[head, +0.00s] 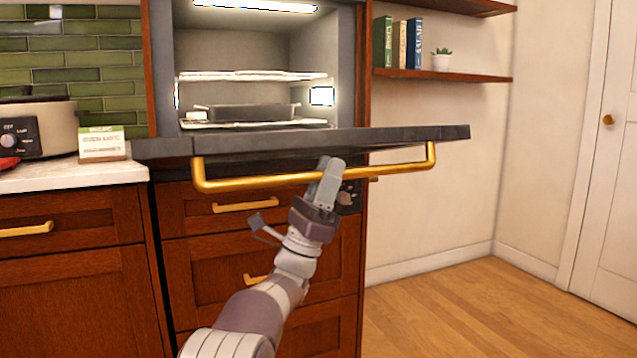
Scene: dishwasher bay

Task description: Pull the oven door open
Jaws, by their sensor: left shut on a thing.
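The oven door (300,142) is swung down to about level and shows nearly edge-on, so the oven cavity (235,60) is open to view. A gold bar handle (235,184) runs along the door's front edge. My left gripper (328,178) is shut on the handle right of its middle, with its arm reaching up from the bottom of the head view. Inside the lit oven are a white rack (250,76) and a dark pan (240,112) on a lower rack. My right gripper does not show.
Wooden drawers with gold pulls (245,207) stand below the door. A counter (70,176) at left holds a cooker (45,125) and a small card box (102,145). Shelves with books (398,43) hang at right. The wooden floor (470,310) at right is clear.

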